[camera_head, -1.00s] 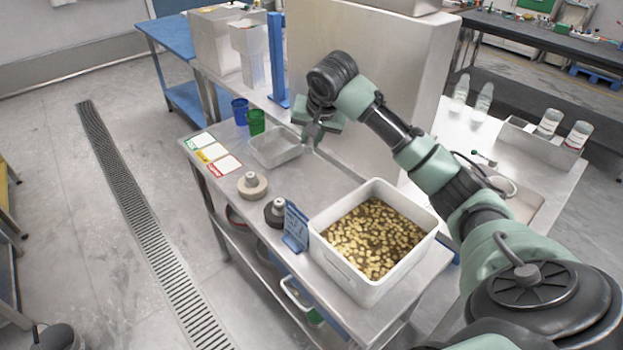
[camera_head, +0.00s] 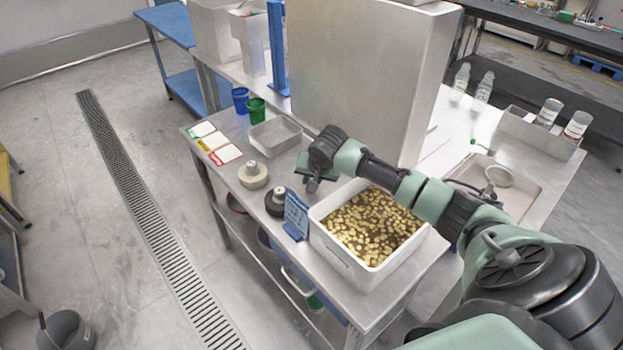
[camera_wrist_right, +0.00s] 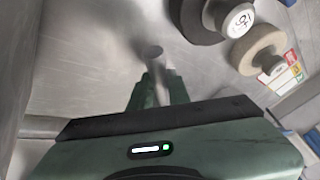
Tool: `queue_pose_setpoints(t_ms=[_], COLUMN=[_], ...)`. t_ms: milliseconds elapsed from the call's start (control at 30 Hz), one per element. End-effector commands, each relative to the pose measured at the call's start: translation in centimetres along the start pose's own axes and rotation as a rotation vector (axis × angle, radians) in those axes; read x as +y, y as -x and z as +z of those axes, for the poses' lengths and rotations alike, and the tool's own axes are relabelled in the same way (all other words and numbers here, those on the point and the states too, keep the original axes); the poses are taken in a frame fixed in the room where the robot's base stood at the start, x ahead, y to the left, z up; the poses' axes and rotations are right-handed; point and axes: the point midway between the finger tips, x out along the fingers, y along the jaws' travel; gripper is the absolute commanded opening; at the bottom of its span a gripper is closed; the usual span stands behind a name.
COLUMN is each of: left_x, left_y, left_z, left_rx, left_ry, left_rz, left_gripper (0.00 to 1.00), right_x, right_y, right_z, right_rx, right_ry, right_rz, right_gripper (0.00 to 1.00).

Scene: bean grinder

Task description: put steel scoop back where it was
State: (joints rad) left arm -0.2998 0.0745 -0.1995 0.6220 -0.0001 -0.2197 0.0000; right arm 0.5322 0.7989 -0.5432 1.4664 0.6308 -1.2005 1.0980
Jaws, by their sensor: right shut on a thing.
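My right gripper (camera_head: 313,184) is over the steel table, just left of the white bin's back corner. In the right wrist view its green fingers (camera_wrist_right: 157,86) are shut on a slim grey metal piece (camera_wrist_right: 152,54), which looks like the steel scoop's handle. I cannot make out a scoop bowl in either view. My left gripper is not in view.
The white bin (camera_head: 328,254) holds pale lumps. A metal tray (camera_head: 275,137) lies behind. A large steel box (camera_head: 370,80) stands farther back.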

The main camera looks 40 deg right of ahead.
Motion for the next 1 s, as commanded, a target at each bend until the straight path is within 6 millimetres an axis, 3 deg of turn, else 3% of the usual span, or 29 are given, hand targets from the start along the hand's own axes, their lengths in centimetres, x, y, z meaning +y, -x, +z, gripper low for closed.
queue_pose_setpoints(t_ms=[300, 333, 400, 767, 1000], left_x=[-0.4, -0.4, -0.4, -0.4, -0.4], left_y=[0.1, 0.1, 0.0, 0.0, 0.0], left_z=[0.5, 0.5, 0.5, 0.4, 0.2], left_rx=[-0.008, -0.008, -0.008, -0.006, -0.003], left_ry=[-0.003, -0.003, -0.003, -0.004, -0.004], left_rz=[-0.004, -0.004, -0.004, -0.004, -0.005], left_gripper=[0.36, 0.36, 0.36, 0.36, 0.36], right_x=[0.0, 0.1, 0.1, 0.0, 0.0], right_y=[-0.1, -0.2, -0.2, 0.0, 3.6], right_z=[0.0, 0.1, 0.1, -0.1, -0.1], right_rx=[0.001, 0.0, 0.0, 0.001, 0.003], right_ry=[0.0, 0.0, 0.0, 0.001, 0.002], right_rz=[-0.001, 0.0, 0.0, -0.001, -0.003], right_gripper=[0.0, 0.2, 0.39, 0.39, 0.39])
